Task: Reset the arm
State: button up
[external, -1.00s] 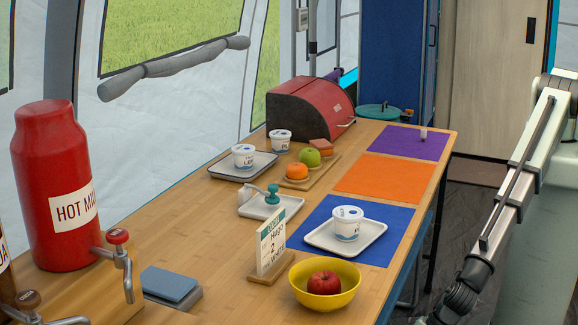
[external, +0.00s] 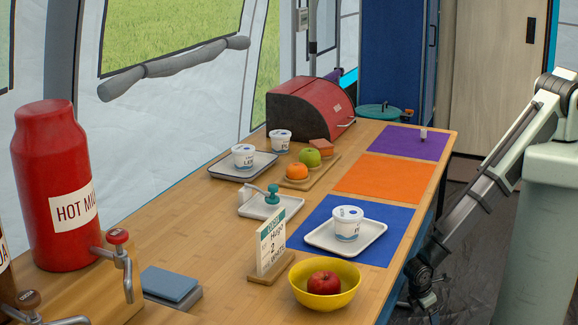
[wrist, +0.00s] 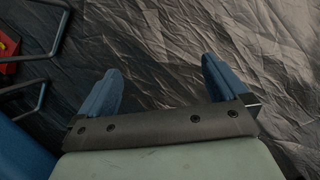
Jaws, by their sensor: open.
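My gripper (wrist: 162,88) shows in the wrist view with its two blue fingers spread wide apart. Nothing is between them, and dark crumpled ground cloth (wrist: 165,40) lies below. In the external view my arm hangs down at the right, beside the table's right edge. Its wrist is low, next to the blue mat (external: 388,250), and the fingers there are too small and dark to make out.
On the wooden table (external: 190,225) are a white tray (external: 318,244) with a cup (external: 347,225), a yellow bowl (external: 340,295) with an apple (external: 323,283), an orange mat (external: 385,180) and a purple mat (external: 405,143). Metal legs (wrist: 35,55) show beside my gripper.

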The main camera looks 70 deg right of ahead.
jog(key=s+d+r+m+g+y, duration=0.1)
jog(key=s+d+r+m, duration=0.2)
jog(key=d, duration=0.6)
jog(key=s+d+r+m+g+y, duration=0.2)
jog(key=s+d+r+m, duration=0.1)
jog(key=d, duration=0.6)
jog(key=s+d+r+m+g+y, duration=0.1)
jog(key=s+d+r+m, duration=0.2)
jog(key=d, duration=0.6)
jog(key=s+r, duration=0.1)
jog(key=s, duration=0.1)
jog(key=shift+s+r+g, duration=0.2)
jog(key=shift+s+g, duration=0.1)
jog(key=shift+s, duration=0.05)
